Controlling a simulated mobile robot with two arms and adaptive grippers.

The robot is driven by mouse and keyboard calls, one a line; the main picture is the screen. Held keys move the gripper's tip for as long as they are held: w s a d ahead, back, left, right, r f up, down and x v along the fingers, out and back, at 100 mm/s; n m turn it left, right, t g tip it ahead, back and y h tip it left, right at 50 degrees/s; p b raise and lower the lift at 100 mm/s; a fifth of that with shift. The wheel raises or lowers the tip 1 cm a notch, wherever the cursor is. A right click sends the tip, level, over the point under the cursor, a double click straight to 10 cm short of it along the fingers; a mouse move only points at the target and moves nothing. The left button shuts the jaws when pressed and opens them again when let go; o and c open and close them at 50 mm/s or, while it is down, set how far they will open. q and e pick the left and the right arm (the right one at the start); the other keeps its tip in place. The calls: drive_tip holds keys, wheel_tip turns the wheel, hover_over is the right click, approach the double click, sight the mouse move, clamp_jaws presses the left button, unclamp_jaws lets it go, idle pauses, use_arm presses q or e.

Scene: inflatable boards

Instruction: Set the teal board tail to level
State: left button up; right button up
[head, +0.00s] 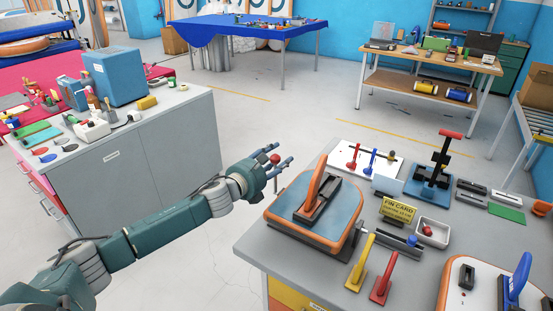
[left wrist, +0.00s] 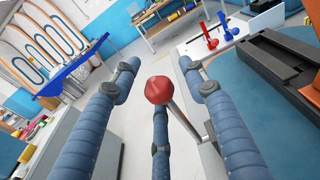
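The teal board (head: 341,211) with an orange rim lies on the grey bench at the middle, carrying an orange upright fin (head: 316,184) in a black base. Its teal surface also fills the right of the left wrist view (left wrist: 292,45). A lever with a red knob (head: 275,158) on a thin metal rod stands beside the bench's left side; the knob also shows in the left wrist view (left wrist: 159,90). My left gripper (head: 281,163) is open, its blue fingers spread around the knob with visible gaps. The lever's lower mounting is not clear. My right gripper is not in view.
A grey cabinet (head: 150,150) stands left. The floor between is clear.

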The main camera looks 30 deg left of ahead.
use_arm(q)
drive_tip(key=shift+s+a, duration=0.2)
drive_tip(key=shift+s, duration=0.25)
drive_tip(key=s+r, duration=0.1)
drive_tip(key=s, duration=1)
drive_tip(key=shift+a+r, duration=0.25)
drive_tip(key=shift+r, duration=0.05)
drive_tip(key=shift+f, duration=0.1)
